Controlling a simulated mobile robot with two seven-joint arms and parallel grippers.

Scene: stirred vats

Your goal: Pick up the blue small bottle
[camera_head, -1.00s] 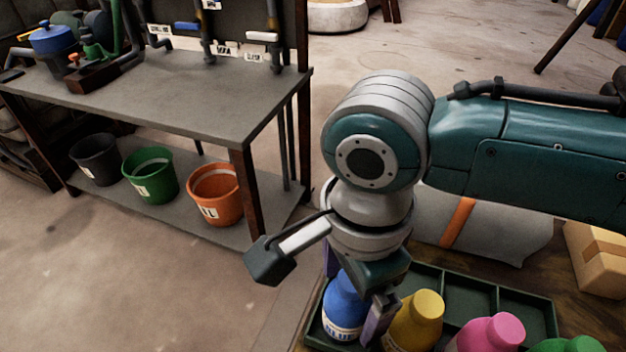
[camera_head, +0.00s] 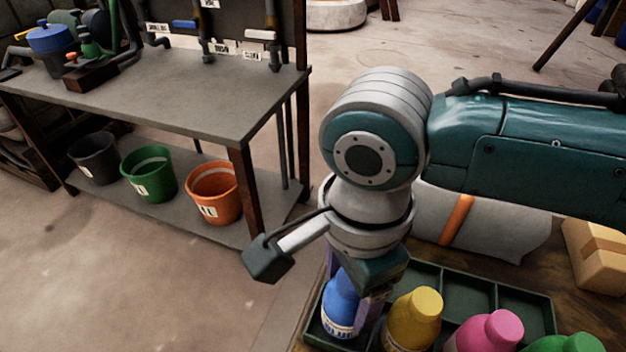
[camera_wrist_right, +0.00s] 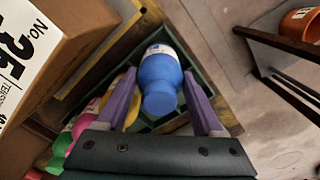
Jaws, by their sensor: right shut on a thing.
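The blue small bottle (camera_head: 340,305) stands upright in the left end of the green compartment tray (camera_head: 470,268) in the head view. My right gripper (camera_head: 352,305) points down around it, a purple finger on each side, and is shut on it. In the right wrist view the bottle (camera_wrist_right: 160,82) lies between the two purple fingers of the gripper (camera_wrist_right: 160,100). My left gripper is not in view.
Beside it in the tray stand yellow (camera_head: 413,320), pink (camera_head: 487,332) and green (camera_head: 568,345) bottles. The tray's back compartments look empty. A cardboard box (camera_head: 598,255) sits at right. A grey bench (camera_head: 170,95) stands left, with black, green and orange (camera_head: 214,192) buckets below.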

